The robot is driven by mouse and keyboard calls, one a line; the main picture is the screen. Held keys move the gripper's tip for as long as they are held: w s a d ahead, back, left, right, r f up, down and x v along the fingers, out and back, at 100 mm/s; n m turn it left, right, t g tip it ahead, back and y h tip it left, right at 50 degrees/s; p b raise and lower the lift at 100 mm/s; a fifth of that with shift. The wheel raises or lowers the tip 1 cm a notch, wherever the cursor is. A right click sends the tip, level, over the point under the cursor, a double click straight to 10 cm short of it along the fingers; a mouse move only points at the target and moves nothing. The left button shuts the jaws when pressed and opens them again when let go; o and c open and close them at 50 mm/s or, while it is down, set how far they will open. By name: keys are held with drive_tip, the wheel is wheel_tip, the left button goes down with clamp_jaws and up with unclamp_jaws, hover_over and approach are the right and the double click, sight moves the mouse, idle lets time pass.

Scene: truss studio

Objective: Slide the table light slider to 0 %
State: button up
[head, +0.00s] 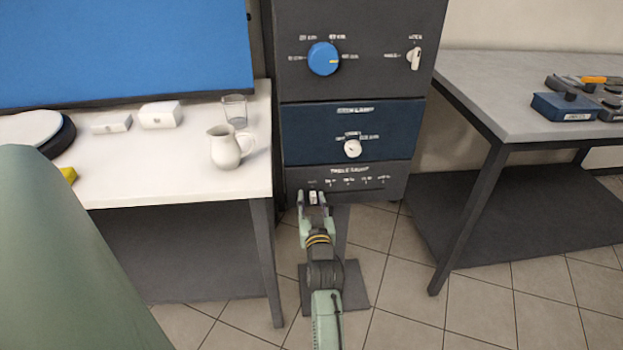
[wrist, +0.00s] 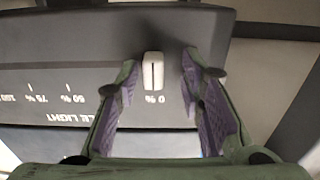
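The table light panel (head: 392,190) is the grey bottom section of the control column, with a row of percent marks. Its white slider knob (head: 313,197) sits at the left end of the row. In the wrist view, which shows the panel upside down, the knob (wrist: 153,71) lines up with the 0 % label. My gripper (head: 313,196) is open at the panel, one finger on each side of the knob. In the wrist view my gripper (wrist: 158,68) shows a gap between the knob and each finger.
Above are a navy panel (head: 300,140) with a white knob and a panel with a blue dial (head: 323,59). A white table (head: 180,185) with a jug (head: 226,147) and a glass (head: 235,110) stands left. A grey table (head: 470,75) with tools stands right.

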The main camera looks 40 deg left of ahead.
drive_tip(key=shift+d, duration=0.1)
drive_tip(key=v, duration=1.2)
drive_tip(key=shift+r, duration=0.1)
